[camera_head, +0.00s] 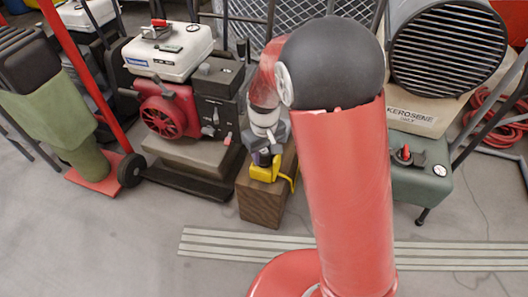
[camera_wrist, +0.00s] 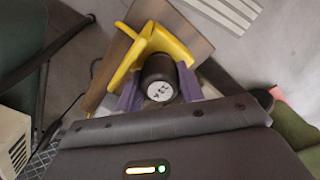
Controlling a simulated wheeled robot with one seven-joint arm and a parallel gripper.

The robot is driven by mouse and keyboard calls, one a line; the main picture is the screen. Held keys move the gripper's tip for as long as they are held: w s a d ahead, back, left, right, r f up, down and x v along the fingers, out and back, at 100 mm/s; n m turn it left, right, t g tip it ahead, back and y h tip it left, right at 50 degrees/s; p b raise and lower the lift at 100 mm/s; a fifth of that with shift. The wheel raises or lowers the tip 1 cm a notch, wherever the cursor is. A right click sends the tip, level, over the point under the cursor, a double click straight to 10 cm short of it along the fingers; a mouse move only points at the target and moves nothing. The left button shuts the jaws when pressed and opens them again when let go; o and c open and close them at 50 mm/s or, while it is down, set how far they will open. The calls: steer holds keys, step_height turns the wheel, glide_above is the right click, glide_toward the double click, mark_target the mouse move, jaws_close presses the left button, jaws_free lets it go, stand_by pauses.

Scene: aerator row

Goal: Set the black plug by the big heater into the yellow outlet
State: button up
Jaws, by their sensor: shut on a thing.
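The black plug (camera_wrist: 158,67) shows in the wrist view as a dark cylinder with a round, marked white end. My gripper (camera_wrist: 160,88) is shut on it, with a purple finger on either side. The yellow outlet (camera_wrist: 176,47) lies right beyond the plug, its yellow arms spreading around it. In the head view my gripper (camera_head: 264,156) is low over the yellow outlet (camera_head: 265,172), on top of a wooden block (camera_head: 260,207). The plug is mostly hidden there. I cannot tell whether it is seated in the outlet or only against it.
The big kerosene heater (camera_head: 448,50) stands at the right with its dark green tank (camera_head: 425,185). A red engine machine (camera_head: 168,115) is left of the block, beside a red hand truck (camera_head: 95,175). Pale floor strips (camera_head: 220,245) cross the open floor in front.

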steer(key=shift+f+b, duration=0.4)
steer(key=shift+f, duration=0.3)
steer(key=o, duration=1.1)
step_height(320, 180, up, 8)
steer(key=shift+f+p, duration=0.1)
steer(key=shift+p, duration=0.85)
steer(key=s+d+r+m+t+y+p, duration=0.15)
steer(key=s+d+r, duration=0.25)
steer(key=r, duration=0.4)
steer(key=s+d+r+m+t+h+p, duration=0.1)
steer(key=s+d+r+p, duration=0.2)
steer(key=r, duration=0.4)
steer(key=shift+s+d+r+m+t+p, duration=0.65)
steer(key=shift+s+d+r, duration=0.7)
steer(key=shift+s, duration=0.85)
steer(key=shift+s+d+r+m+t+p, duration=0.4)
steer(key=shift+s+d+r+m+p, duration=0.4)
steer(key=shift+s+r, duration=1.2)
steer(key=shift+s+d+r+m+t+p, duration=0.5)
steer(key=shift+s+d+r+p, duration=0.65)
steer(key=shift+s, duration=1.25)
steer(key=shift+r, duration=0.2)
